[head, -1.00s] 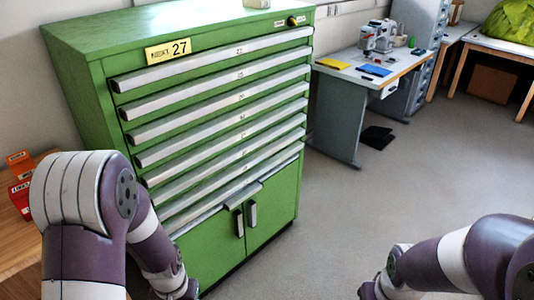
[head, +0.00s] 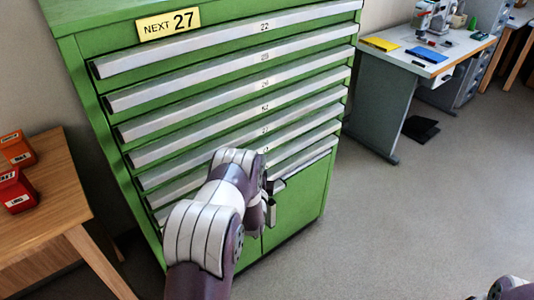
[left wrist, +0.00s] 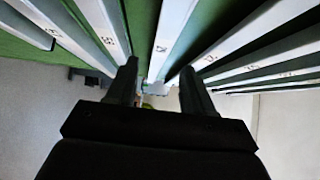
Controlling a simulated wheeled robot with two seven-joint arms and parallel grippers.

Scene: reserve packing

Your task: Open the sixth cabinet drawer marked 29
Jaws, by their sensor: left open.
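The green cabinet (head: 300,205) has a stack of drawers with long silver bar handles. The sixth drawer's handle (head: 312,135) shows at its right part, and my left arm covers some of it. Its label is too small to read. The left gripper (left wrist: 160,68) is open and empty in the left wrist view, with its fingers apart in front of the handle bars. One labelled bar (left wrist: 172,35) runs between the fingers; I cannot tell which drawer it belongs to. The right gripper is not visible.
A yellow sign (head: 168,25) reads NEXT 27. A wooden table (head: 50,205) with red boxes (head: 17,190) stands left. A workbench (head: 385,95) stands back right. The floor (head: 410,220) to the right is clear.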

